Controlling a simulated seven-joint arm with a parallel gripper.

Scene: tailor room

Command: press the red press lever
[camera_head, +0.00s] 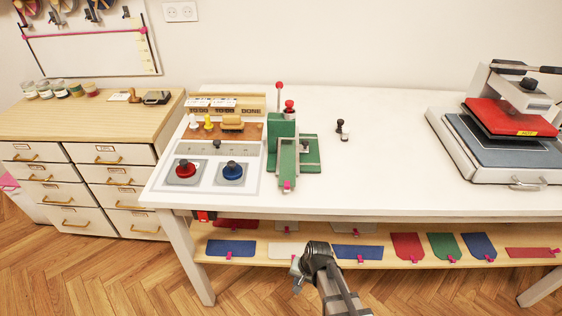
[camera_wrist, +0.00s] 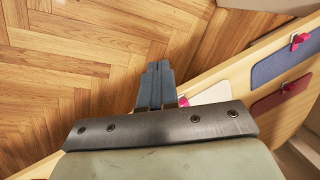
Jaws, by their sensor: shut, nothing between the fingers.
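A green press (camera_head: 281,140) stands on the white table, left of the middle. A thin lever with a red ball end (camera_head: 279,86) rises upright at its back, and a red knob (camera_head: 289,104) sits on its top. My gripper (camera_head: 296,274) is low in front of the table, near the lower shelf's front edge, well apart from the press. In the wrist view, its dark fingers (camera_wrist: 156,80) are together and empty, pointing over the floor beside the shelf. The press is not in the wrist view.
Red and blue stamps (camera_head: 232,171) on a tray stand left of the press. A small black-handled stamp (camera_head: 341,127) is to its right. A heat press (camera_head: 510,120) with a red plate fills the table's right end. The lower shelf (camera_head: 285,257) holds coloured pouches.

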